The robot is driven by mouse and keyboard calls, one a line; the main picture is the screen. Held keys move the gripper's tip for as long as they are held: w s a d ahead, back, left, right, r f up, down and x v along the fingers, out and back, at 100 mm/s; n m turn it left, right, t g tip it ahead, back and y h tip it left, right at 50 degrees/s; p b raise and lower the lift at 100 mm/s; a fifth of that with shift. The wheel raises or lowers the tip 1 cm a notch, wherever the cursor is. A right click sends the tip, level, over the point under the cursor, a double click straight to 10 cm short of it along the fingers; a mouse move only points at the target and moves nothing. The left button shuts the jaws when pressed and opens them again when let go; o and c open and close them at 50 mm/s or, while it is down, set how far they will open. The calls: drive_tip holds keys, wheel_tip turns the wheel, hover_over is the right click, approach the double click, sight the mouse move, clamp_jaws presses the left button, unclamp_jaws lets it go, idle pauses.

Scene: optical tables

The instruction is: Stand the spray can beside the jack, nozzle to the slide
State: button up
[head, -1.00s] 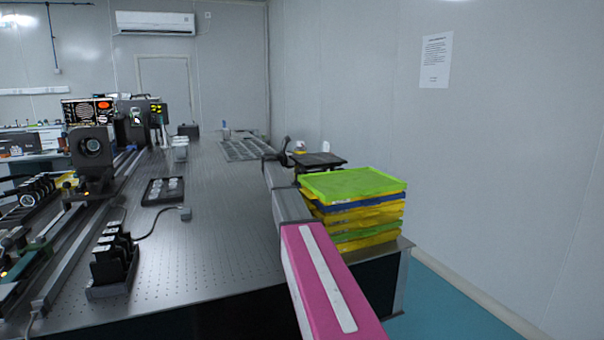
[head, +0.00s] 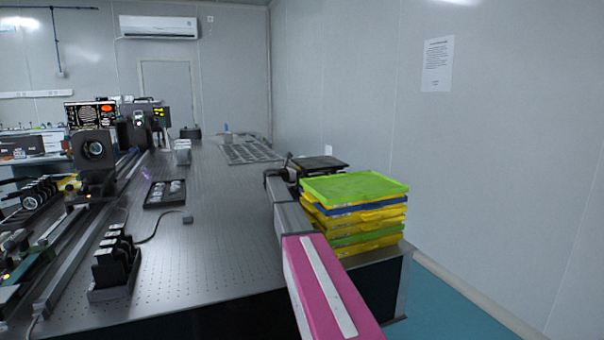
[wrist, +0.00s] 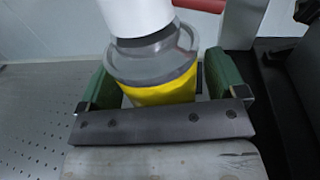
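The spray can (wrist: 160,88) fills the middle of the wrist view, with a white cap, a grey shoulder and a yellow body. The green fingers of my gripper (wrist: 160,96) lie on both sides of its body and appear shut on it. Its base is hidden, and I cannot tell whether it touches the table. In the head view my gripper (head: 284,168) is at the table's right edge, largely hidden by my arm, and the can does not show. The jack looks to be the black flat-topped thing (head: 322,162) just right of my gripper. I cannot make out the nozzle's direction.
A stack of coloured trays (head: 354,188) stands at the table's right edge, close to my arm. The perforated table (head: 215,230) is mostly bare left of my arm. A black tray of round parts (head: 165,193) and black mounts (head: 115,265) stand farther left.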

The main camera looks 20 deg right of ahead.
drive_tip(key=v, duration=1.2)
drive_tip(key=shift+r, duration=0.2)
